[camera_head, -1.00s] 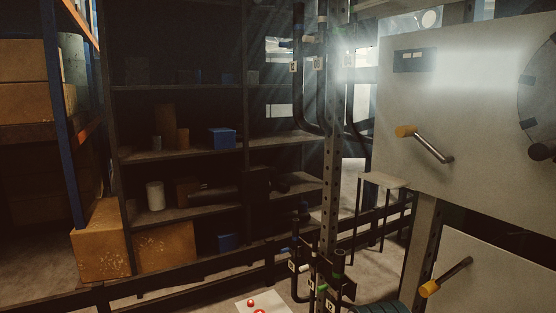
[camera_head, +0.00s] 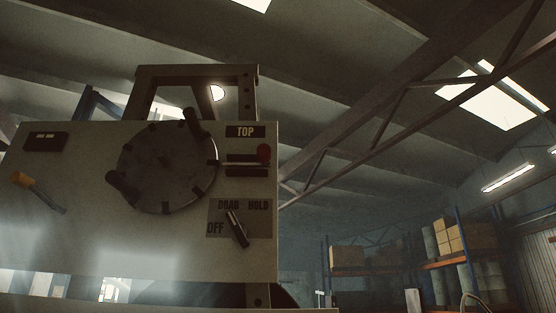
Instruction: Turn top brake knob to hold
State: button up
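The top brake knob (camera_head: 237,229) is a dark lever-shaped knob on the lower right of the pale machine panel (camera_head: 80,225). It sits on a darker label plate (camera_head: 258,231) marked OFF at left, DRAG above and HOLD at upper right. The knob is tilted, its upper end leaning left under the word DRAG and its lower end pointing down-right. I cannot tell for certain which end is the pointer. A TOP sign (camera_head: 245,131) is higher on the same panel. My gripper is not in view.
A large dark round disc (camera_head: 168,166) with protruding handles is left of the knob. A red-ended lever (camera_head: 263,153) sits in slots above it. Boxed shelving (camera_head: 455,240) stands far off; open space lies right of the panel.

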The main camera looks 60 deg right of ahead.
aim_at(238, 231)
jog(key=z, duration=0.85)
jog(key=k, duration=0.45)
jog(key=z, duration=0.5)
